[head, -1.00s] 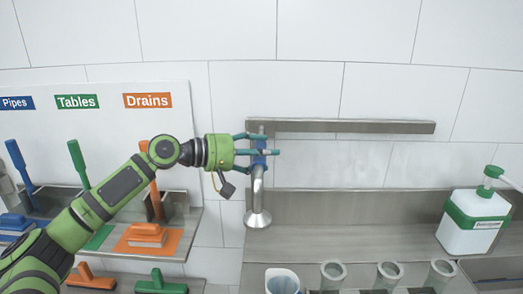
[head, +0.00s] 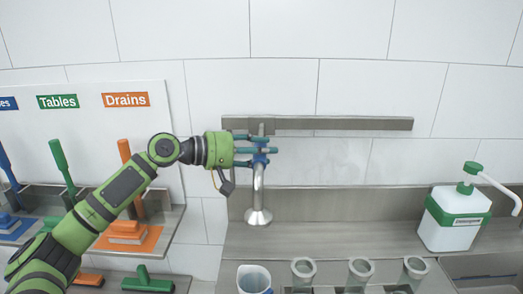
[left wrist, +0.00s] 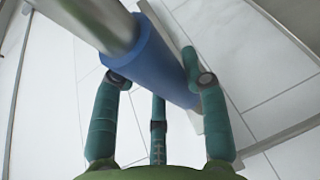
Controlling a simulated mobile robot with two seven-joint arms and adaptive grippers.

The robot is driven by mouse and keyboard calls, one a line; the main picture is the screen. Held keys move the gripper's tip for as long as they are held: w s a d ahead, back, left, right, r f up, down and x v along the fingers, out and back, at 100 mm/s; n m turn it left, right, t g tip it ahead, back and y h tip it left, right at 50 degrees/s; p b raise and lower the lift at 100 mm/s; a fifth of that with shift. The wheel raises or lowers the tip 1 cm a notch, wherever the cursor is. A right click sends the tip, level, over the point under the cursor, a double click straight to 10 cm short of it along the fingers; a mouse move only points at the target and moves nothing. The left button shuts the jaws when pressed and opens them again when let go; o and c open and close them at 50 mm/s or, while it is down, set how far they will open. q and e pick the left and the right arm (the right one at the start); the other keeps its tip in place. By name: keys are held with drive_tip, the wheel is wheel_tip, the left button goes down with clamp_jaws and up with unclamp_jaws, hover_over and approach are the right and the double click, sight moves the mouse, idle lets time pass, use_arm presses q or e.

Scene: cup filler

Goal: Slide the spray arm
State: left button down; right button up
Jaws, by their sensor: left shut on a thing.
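The spray arm (head: 258,186) is a metal pipe hanging upright with a flared nozzle at its bottom and a blue sleeve near its top. It hangs at a grey horizontal rail (head: 340,123) on the wall, near the rail's left end. My left gripper (head: 264,151) is shut around the blue sleeve from the left. In the left wrist view the teal fingers (left wrist: 160,80) lie on both sides of the blue sleeve (left wrist: 158,62), with the metal pipe beyond. My right gripper is not in view.
Below the nozzle, a pale cup (head: 253,279) and several clear cups (head: 303,270) stand along the counter front. A white and green soap dispenser (head: 455,218) stands at the right. A tool board (head: 90,120) with brushes is at the left. The rail is clear to the right.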

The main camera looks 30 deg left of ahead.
use_arm(q)
drive_tip(key=shift+s+a, duration=0.15)
drive_tip(key=shift+a, duration=0.2)
drive_tip(key=shift+s+a, duration=0.15)
drive_tip(key=shift+a, duration=0.2)
drive_tip(key=c, duration=0.6)
unclamp_jaws()
drive_tip(key=shift+s+a, duration=0.1)
drive_tip(key=shift+c, duration=0.2)
drive_tip(key=shift+d, duration=0.25)
drive_tip(key=v, duration=1.1)
drive_tip(key=shift+s+a, duration=0.2)
drive_tip(key=shift+a, duration=0.1)
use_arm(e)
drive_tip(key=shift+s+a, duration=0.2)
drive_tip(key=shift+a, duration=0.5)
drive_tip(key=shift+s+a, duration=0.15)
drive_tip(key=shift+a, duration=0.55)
